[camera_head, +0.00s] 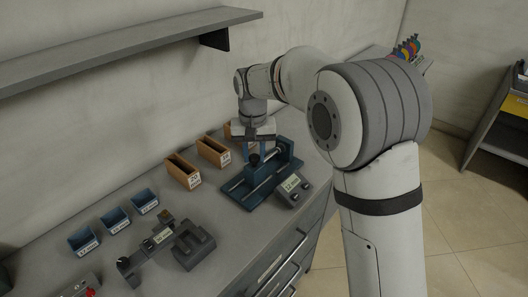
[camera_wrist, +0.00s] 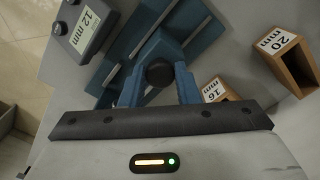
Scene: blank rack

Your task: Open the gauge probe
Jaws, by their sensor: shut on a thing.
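The gauge probe is a blue fixture with two pale rails (camera_head: 236,187) on the bench, below my gripper; it also shows in the wrist view (camera_wrist: 205,37). A grey readout box (camera_head: 292,190) at its front right shows 12 mm, and it is at the upper left of the wrist view (camera_wrist: 82,32). My gripper (camera_head: 255,152) points down over the fixture. In the wrist view its two blue fingers (camera_wrist: 160,80) stand on either side of a round black knob (camera_wrist: 158,73) and are shut on it. The far side of the knob and its lower part are hidden.
Narrow wooden bins (camera_head: 182,172) stand behind and left of the fixture; the ones labelled 16 mm (camera_wrist: 216,90) and 20 mm (camera_wrist: 288,62) are close to my gripper. Several blue bins (camera_head: 84,240) and a dark gauge device (camera_head: 192,247) are further left. A shelf (camera_head: 110,48) overhangs the bench.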

